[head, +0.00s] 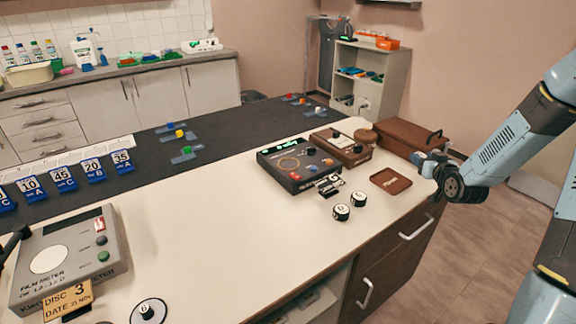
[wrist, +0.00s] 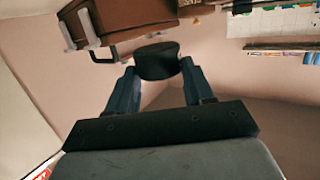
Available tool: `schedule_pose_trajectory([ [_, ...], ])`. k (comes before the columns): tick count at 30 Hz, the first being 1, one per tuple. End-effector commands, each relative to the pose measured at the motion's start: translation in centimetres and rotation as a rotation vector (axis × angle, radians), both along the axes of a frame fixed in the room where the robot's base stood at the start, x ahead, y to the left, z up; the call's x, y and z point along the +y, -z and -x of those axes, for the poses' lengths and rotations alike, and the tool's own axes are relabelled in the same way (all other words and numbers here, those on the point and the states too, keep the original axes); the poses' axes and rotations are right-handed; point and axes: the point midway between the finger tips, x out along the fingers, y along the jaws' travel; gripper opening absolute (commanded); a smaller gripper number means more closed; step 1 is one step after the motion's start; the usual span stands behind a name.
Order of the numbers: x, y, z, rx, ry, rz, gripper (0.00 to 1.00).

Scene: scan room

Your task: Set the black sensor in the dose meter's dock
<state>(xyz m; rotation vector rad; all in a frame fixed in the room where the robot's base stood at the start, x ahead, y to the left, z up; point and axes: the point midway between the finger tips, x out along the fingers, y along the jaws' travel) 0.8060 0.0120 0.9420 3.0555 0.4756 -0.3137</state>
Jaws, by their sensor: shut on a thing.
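My gripper (head: 428,163) is at the right, beyond the bench's right edge and near a brown case. In the wrist view its fingers (wrist: 157,85) are shut on a short, round black piece, which I take for the black sensor (wrist: 157,60). It is held clear of any surface. In the head view the fingers mostly hide it. A dark console with a green display and coloured buttons (head: 298,164), probably the dose meter, stands on the bench left of my gripper. Its label is too small to read, and I cannot make out the dock clearly.
A brown-topped unit (head: 342,149), a brown case (head: 405,137) and a shallow brown tray (head: 390,181) stand near the console. Two black-and-white round pieces (head: 349,205) lie in front. A film meter (head: 70,258) stands at the left. The middle of the bench (head: 215,225) is clear.

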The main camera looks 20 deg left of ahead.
Motion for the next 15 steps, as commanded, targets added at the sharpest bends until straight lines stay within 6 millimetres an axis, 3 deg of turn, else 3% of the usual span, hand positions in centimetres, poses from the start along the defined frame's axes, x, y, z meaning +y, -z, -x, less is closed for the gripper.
schedule_pose_trajectory([
  [15,14.1,-2.7,3.1,0.011,-0.113,0.029,0.19],
])
